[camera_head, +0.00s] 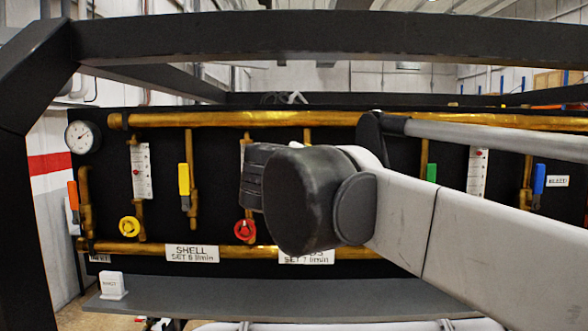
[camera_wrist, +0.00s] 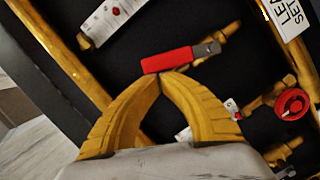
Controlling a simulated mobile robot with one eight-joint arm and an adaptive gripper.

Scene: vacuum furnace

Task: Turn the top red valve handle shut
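The red valve handle (camera_wrist: 168,60) shows in the wrist view, with a grey metal end on a brass valve (camera_wrist: 228,33). It lies roughly along its brass branch pipe, slightly angled to it. My gripper (camera_wrist: 160,74) has its two yellow fingers together at the tips, right at the handle's near end. The tips look touching or almost touching the handle, with nothing seen between them. In the head view, my dark wrist and pale arm hide this handle and the fingers.
A red round knob (camera_head: 245,230) is lower on the panel, also in the wrist view (camera_wrist: 292,104). Yellow (camera_head: 184,179), orange (camera_head: 73,196), green (camera_head: 431,173) and blue (camera_head: 538,179) lever handles stand nearby. A dark frame bar (camera_head: 300,36) crosses overhead; a grey shelf (camera_head: 240,297) runs below.

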